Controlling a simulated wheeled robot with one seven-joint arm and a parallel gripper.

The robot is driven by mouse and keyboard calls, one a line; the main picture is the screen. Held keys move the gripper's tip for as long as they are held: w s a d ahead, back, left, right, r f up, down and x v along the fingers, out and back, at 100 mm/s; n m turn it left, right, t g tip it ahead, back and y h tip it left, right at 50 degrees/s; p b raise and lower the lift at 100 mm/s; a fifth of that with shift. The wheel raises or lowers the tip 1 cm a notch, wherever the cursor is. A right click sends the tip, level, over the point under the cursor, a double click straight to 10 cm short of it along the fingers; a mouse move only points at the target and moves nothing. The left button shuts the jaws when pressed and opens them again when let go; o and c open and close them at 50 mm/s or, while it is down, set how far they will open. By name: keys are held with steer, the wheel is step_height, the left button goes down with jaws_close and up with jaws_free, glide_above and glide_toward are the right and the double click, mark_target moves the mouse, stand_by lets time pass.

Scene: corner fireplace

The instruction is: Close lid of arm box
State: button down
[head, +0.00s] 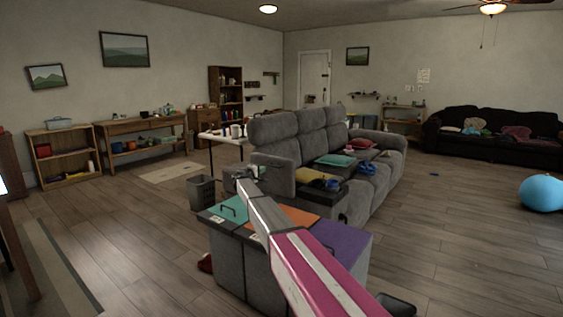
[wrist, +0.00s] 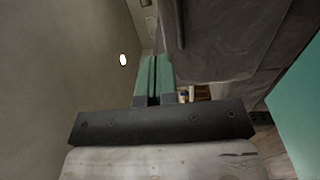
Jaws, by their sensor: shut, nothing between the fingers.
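The grey sofa (head: 315,135) stands mid-room. At its near end, a grey padded panel (head: 272,174) stands upright, apparently the raised lid of the arm box (head: 302,193). A yellow item (head: 312,176) and a dark blue item (head: 332,184) show at the box's top. My gripper (head: 239,172) is at the panel's left side in the head view; contact cannot be told. In the wrist view, its green fingers (wrist: 153,75) are shut with nothing between them. Grey upholstery (wrist: 235,35) is close by at the upper right.
Grey storage cubes with a teal top (head: 228,209), an orange top (head: 285,219) and a purple top (head: 340,243) stand below my arm. A dark bin (head: 202,193) and a white table (head: 215,138) are behind. Floor is open at left and right; a blue ball (head: 541,193) lies far right.

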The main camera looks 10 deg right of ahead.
mark_target(279, 160)
steer(key=x, duration=1.4)
steer(key=shift+w, duration=0.35)
steer(key=shift+d, duration=0.2)
steer(key=shift+w+d+r, duration=0.1)
steer(key=shift+d, duration=0.05)
